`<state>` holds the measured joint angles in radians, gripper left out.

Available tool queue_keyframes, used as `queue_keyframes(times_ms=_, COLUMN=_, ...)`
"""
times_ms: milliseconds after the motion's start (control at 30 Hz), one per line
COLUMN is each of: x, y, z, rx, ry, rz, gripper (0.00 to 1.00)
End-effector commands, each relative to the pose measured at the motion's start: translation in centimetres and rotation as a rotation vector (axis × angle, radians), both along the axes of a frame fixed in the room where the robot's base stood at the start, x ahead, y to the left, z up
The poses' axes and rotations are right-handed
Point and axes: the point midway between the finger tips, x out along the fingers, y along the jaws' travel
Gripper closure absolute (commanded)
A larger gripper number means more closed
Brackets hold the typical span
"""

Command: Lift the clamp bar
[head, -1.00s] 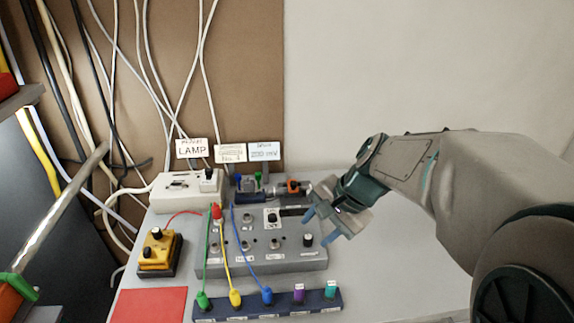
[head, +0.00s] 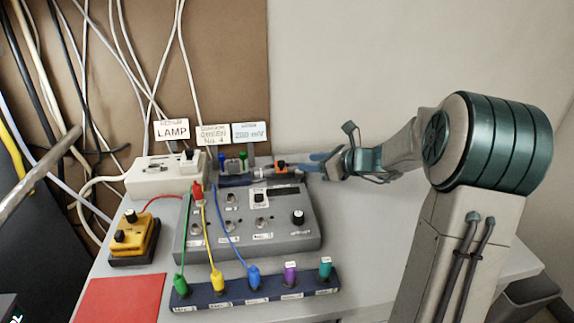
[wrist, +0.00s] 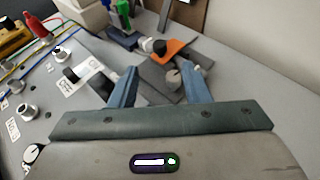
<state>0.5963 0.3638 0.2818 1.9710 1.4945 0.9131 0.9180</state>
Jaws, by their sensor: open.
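The orange part (head: 281,165), which I take to be the clamp bar, sits at the right end of a dark cylindrical device behind the grey control box. In the wrist view the orange bar (wrist: 172,50) lies flat beside a pale cylinder, just beyond my fingertips. My gripper (head: 314,164) is low at the back of the table, just right of the orange part. In the wrist view my gripper (wrist: 163,72) is open, its two blue fingers apart. I see no contact with the bar.
The grey control box (head: 245,243) stands in front, with knobs and cables. A dark socket strip (head: 250,298) with coloured plugs lies nearer. A white lamp box (head: 150,178) and yellow device (head: 133,236) are at left. The table right of the control box is clear.

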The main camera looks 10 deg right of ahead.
Motion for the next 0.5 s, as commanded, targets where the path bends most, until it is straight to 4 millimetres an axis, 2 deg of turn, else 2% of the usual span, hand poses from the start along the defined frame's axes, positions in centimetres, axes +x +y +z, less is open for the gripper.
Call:
queue_keyframes(times_ms=33, x=0.7, y=0.9, z=-0.7, rx=0.001, ry=0.002, rz=0.005, gripper=0.57)
queue_keyframes(times_ms=300, x=4.3, y=4.5, z=-2.7, rx=0.000, ry=0.000, rz=0.004, gripper=0.57)
queue_keyframes(times_ms=500, x=5.7, y=5.8, z=-3.5, rx=-0.003, ry=0.000, rz=0.003, gripper=0.57)
